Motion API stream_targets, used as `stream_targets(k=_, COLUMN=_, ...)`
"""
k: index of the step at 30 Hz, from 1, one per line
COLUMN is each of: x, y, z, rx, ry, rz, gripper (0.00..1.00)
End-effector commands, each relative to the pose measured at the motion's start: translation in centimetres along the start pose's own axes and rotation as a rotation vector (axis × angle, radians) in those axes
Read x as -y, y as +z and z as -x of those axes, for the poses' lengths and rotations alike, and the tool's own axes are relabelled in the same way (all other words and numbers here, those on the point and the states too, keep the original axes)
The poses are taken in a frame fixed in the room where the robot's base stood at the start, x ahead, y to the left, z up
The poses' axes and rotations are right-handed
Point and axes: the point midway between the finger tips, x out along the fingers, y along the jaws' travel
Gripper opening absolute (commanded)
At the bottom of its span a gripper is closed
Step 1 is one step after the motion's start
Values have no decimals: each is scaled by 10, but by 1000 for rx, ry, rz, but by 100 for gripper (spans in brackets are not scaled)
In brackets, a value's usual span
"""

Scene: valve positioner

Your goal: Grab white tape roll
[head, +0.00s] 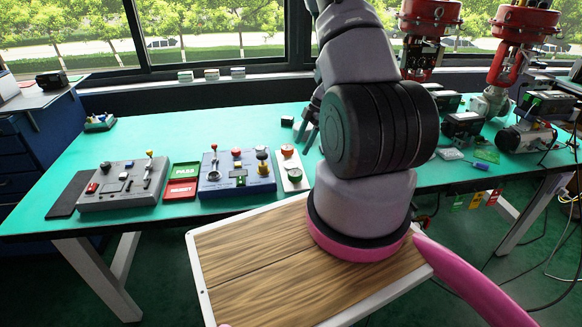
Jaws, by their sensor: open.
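I cannot make out a white tape roll in the head view; my arm covers the middle right of the table and may hide it. My gripper (308,124) shows only in part, as dark fingers at the left side of my arm, over the green table (240,128). It is open, and nothing can be seen between the fingers. A small dark block (287,121) lies on the table just left of it.
Red valve actuators (428,18) and dark devices crowd the right.

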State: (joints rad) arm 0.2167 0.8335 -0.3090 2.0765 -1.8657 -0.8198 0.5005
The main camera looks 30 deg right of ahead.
Motion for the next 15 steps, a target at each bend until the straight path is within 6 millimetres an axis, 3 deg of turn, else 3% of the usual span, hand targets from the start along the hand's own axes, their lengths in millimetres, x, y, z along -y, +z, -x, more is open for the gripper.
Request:
stream_targets(k=3, x=0, y=0, z=-17, rx=-1, ry=0, rz=-1, gripper=80)
stream_targets(k=11, x=-1, y=-1, z=-34, rx=0, ry=2, rz=0, gripper=80)
stream_targets(k=15, x=-3, y=-4, z=-53, rx=0, ry=0, rz=-1, gripper=80)
